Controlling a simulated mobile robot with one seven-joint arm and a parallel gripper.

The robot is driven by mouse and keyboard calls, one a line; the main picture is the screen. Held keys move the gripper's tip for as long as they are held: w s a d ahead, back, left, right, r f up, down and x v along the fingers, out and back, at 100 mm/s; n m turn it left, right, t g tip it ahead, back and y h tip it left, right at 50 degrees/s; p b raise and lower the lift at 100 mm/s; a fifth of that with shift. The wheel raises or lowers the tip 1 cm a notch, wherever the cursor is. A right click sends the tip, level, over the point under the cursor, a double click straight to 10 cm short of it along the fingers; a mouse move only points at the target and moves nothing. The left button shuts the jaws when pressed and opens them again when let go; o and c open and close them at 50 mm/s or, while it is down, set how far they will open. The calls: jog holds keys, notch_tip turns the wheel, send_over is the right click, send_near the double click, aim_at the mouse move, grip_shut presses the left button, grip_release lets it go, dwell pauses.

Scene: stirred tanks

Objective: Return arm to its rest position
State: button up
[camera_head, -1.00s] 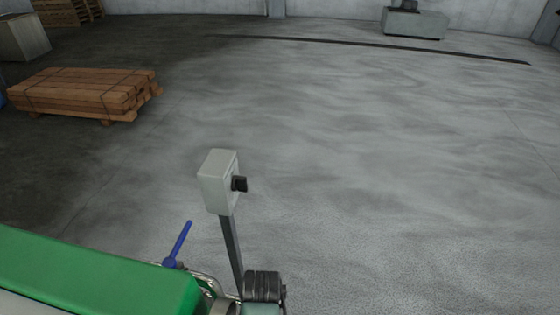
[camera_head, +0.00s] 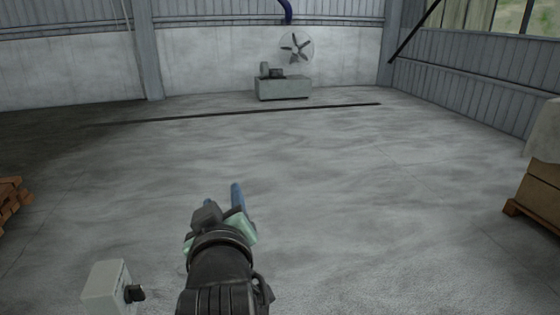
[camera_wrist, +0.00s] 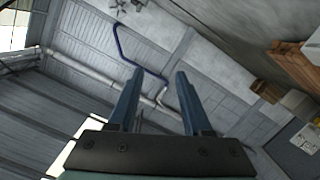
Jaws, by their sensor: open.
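My gripper (camera_head: 226,196) shows in the head view at the lower middle, at the end of my dark arm, pointing away over the concrete floor. In the wrist view my gripper (camera_wrist: 154,80) has two blue fingers standing apart with nothing between them. Past the fingers, the wrist view shows the ceiling and upper walls, with a blue pipe (camera_wrist: 122,48). The gripper touches nothing that I can see. Most of the arm behind the wrist is out of view.
A grey box with a black knob (camera_head: 107,288) stands at the lower left, close to my arm. Timber (camera_head: 12,203) lies at the left edge. A carton on a pallet (camera_head: 541,190) is at the right. A grey machine (camera_head: 284,88) stands far back. The middle floor is clear.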

jog(key=s+d+r+m+t+h, duration=0.1)
jog(key=s+d+r+m+t, duration=0.1)
jog(key=r, duration=0.8)
jog(key=s+d+r+m+t+h, duration=0.1)
jog(key=s+d+r+m+t, duration=0.2)
jog(key=s+r, duration=0.6)
jog(key=s+d+r+m+t, duration=0.2)
jog(key=s+d+r+t, duration=0.2)
jog(key=r, duration=0.6)
jog(key=s+t, duration=0.2)
jog(key=shift+r+t+h+p, duration=0.3)
jog(key=shift+r+h+p, duration=0.05)
jog(key=shift+r+h, duration=0.05)
jog(key=shift+s+a, duration=0.1)
jog(key=shift+a, duration=0.05)
